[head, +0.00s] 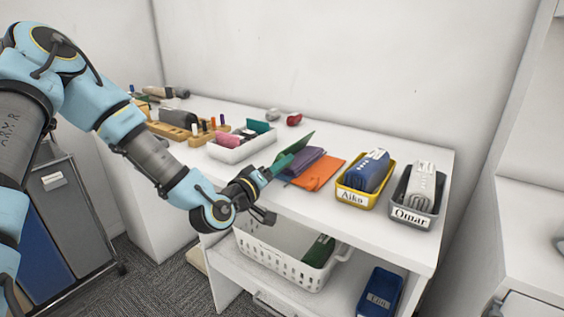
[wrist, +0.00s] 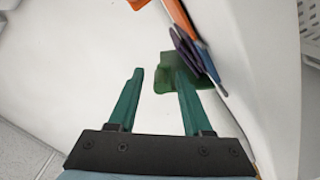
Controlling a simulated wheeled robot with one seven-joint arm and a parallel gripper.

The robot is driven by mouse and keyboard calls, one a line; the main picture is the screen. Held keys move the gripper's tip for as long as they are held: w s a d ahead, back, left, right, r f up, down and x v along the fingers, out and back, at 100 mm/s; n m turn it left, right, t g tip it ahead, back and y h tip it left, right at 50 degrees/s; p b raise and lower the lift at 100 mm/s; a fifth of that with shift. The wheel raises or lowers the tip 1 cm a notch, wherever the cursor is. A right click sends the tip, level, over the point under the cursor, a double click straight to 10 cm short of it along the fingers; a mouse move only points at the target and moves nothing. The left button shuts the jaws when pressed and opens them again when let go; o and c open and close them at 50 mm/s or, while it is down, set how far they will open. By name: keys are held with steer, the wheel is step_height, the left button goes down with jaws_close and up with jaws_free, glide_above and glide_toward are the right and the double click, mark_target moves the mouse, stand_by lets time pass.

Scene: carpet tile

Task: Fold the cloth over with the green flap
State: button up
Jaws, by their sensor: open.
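A folded cloth lies on the white counter. It shows a purple part (head: 309,162), an orange part (head: 324,173) and a green flap (head: 299,142) standing up at a slant on its left. My gripper (head: 278,168) is at the left side of the cloth, by the green flap. In the wrist view my gripper (wrist: 158,78) is open with teal fingers apart. There the green flap (wrist: 163,80) lies partly behind the right finger and reaches a little into the gap. The purple part (wrist: 186,50) and the orange part (wrist: 181,18) are beyond. I cannot tell whether a finger touches the flap.
A yellow bin (head: 353,198) marked Aiko and a grey bin (head: 408,213) marked Omar stand right of the cloth. A white tray (head: 240,151) of cloths is behind my gripper. A white basket (head: 285,263) is on the shelf below. Counter behind the cloth is clear.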

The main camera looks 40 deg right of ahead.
steer(key=shift+w+d, duration=0.1)
steer(key=shift+d, duration=0.35)
steer(key=shift+c, duration=0.2)
steer(key=c, duration=0.7)
jaws_close()
